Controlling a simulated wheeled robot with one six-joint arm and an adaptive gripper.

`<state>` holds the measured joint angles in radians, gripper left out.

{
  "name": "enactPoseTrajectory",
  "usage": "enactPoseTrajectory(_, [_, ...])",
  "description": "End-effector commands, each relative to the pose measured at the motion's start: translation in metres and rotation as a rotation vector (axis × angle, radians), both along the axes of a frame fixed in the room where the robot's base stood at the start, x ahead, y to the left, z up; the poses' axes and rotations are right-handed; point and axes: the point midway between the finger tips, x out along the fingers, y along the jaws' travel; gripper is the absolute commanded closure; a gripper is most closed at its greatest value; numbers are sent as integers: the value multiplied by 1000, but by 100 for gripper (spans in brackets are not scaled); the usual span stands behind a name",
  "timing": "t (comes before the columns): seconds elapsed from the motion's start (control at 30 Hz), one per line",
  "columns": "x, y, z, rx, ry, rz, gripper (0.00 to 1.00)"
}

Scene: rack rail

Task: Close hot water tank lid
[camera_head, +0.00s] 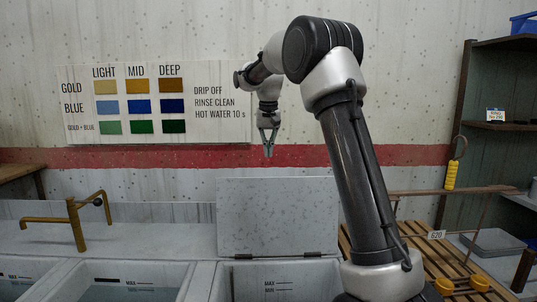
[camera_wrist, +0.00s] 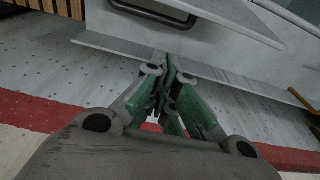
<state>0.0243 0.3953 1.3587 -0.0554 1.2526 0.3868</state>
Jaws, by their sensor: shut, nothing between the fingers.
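The hot water tank lid (camera_head: 277,216) is a flat grey panel. It stands open, roughly upright, at the back of the right-hand tank (camera_head: 290,272), with two dark hinges along its lower edge. My gripper (camera_head: 268,151) points down above the lid's top edge, apart from it in the head view. Its fingers are shut and empty. In the wrist view the green-padded fingers (camera_wrist: 168,80) come together near a long pale edge, which looks like the lid's. Whether they touch it, I cannot tell. My arm hides part of the area right of the lid.
A brass tap (camera_head: 77,220) stands left, behind another tank (camera_head: 120,280). A colour chart board (camera_head: 150,103) hangs on the wall behind my gripper. A slatted wooden rack (camera_head: 440,262) and shelves (camera_head: 490,125) stand right. The air left of the lid is clear.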

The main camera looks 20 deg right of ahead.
Motion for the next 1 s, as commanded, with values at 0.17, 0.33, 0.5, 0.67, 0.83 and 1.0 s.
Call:
enactPoseTrajectory(0.17, [4,-2,-39,0,5,0,100])
enactPoseTrajectory(0.33, [9,-4,-75,0,5,1,100])
enactPoseTrajectory(0.5, [-9,4,-75,-1,-1,3,100])
enactPoseTrajectory(0.67, [-22,9,-73,0,1,1,100])
enactPoseTrajectory(0.83, [-26,11,-72,0,0,1,100])
enactPoseTrajectory(1.0, [-26,11,-72,0,0,1,100])
